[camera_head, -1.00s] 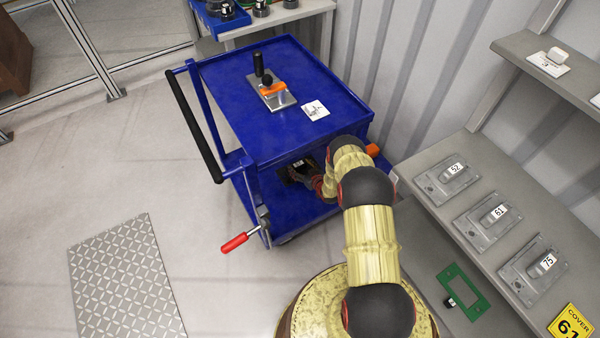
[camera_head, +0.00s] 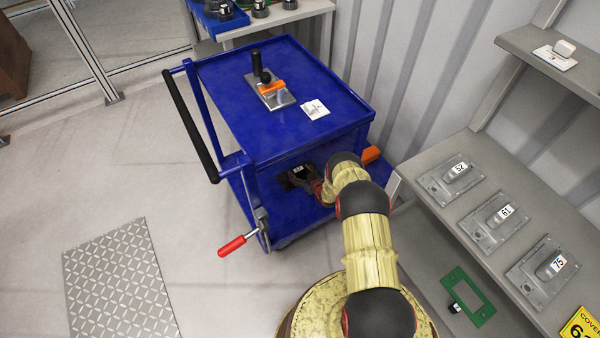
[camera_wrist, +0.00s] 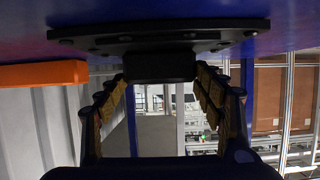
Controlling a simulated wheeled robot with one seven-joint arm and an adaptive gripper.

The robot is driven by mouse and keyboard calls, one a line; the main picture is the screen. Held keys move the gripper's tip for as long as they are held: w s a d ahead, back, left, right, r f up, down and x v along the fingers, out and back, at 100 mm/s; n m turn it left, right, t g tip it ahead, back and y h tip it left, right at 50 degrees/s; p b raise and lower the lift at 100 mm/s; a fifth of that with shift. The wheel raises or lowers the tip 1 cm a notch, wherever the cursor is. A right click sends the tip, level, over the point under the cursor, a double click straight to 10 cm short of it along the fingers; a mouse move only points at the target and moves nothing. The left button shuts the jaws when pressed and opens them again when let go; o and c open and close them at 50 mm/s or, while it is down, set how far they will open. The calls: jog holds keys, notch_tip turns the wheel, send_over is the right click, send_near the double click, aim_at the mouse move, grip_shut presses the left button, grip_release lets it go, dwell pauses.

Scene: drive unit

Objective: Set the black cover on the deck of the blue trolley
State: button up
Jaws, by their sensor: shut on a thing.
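The blue trolley (camera_head: 225,72) stands ahead, with an upper top and a lower deck (camera_head: 285,210). My gripper (camera_head: 305,180) is low at the trolley's near side, below the upper top and over the lower deck. It is shut on the black cover (camera_head: 288,181), mostly hidden by the gripper and shade. In the wrist view the gripper (camera_wrist: 161,85) has its fingers on the cover's block-shaped grip, and the wide flat black plate (camera_wrist: 100,42) lies close along a blue surface. I cannot tell whether the plate touches it.
An orange block (camera_head: 371,155) is at the trolley's right; it also shows in the wrist view (camera_wrist: 40,75). A red-handled clamp (camera_head: 232,246) sticks out at the front left. A grey shelf (camera_head: 440,215) with numbered covers is close on the right.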

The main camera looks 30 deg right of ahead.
jog(key=o, duration=1.6)
jog(key=shift+o, duration=0.2)
jog(key=p+v, duration=0.4)
jog(key=v, duration=0.8)
jog(key=shift+p, duration=0.35)
jog(key=shift+r, duration=0.1)
